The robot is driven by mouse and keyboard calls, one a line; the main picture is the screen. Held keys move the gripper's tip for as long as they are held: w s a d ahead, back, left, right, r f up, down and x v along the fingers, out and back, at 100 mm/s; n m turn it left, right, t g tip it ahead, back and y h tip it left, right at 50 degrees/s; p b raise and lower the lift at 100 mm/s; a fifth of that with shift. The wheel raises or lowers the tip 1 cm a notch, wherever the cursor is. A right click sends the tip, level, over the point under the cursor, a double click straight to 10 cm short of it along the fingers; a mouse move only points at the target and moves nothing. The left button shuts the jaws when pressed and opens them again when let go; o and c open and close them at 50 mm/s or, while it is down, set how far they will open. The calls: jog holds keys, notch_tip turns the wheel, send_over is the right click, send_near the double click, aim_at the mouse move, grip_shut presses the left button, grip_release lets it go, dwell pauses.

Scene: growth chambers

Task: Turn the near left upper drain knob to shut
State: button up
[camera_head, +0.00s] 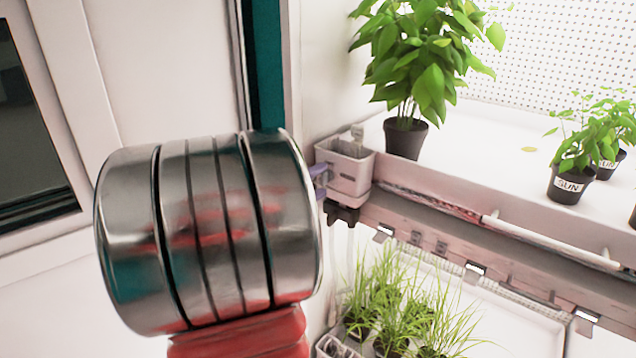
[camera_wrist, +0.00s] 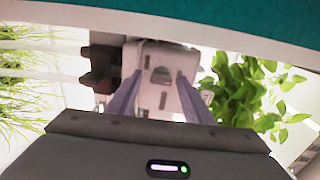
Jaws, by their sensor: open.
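A pale box-shaped fitting (camera_head: 346,168) sits at the near left corner of the upper shelf. A dark part (camera_head: 342,213) juts out just under it; I cannot tell for sure whether this is the drain knob. In the wrist view my gripper (camera_wrist: 157,80) is open, with its two purple-grey fingers on either side of the pale fitting (camera_wrist: 160,55). The dark part (camera_wrist: 103,65) shows left of the fingers there. I cannot tell whether the fingers touch the fitting. In the head view only a bit of purple finger shows; my metal arm link hides the rest.
A leafy plant in a black pot (camera_head: 405,138) stands on the upper shelf close to the fitting. Smaller pots labelled SUN (camera_head: 567,184) stand farther right. A white rod (camera_head: 550,241) runs along the shelf front. Grassy pots (camera_head: 390,305) fill the level below.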

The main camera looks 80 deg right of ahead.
jog(key=shift+s+d, duration=0.25)
jog(key=shift+d, duration=0.2)
jog(key=shift+c, duration=0.7)
jog(key=c, duration=0.9)
